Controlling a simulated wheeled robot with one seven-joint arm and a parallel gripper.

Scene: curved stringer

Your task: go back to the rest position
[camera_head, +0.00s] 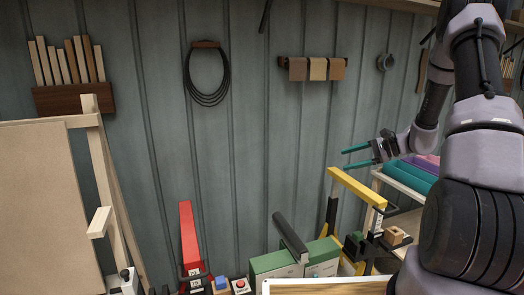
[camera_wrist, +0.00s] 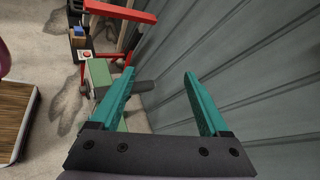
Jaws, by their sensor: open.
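My gripper (camera_head: 350,157) is raised in front of the grey panelled wall in the head view, at the right of centre. Its two teal fingers point left and are spread apart. In the wrist view my gripper (camera_wrist: 160,85) is open, with nothing between the fingertips. The arm reaches up and over at the right side of the head view. No held object shows in either view.
Below stand a red stand (camera_head: 189,240), a green machine (camera_head: 282,262) and a yellow bar (camera_head: 357,187). Teal bins (camera_head: 411,177) sit right of my gripper. A cable coil (camera_head: 206,80) hangs on the wall (camera_head: 260,130). The space left of my gripper is clear.

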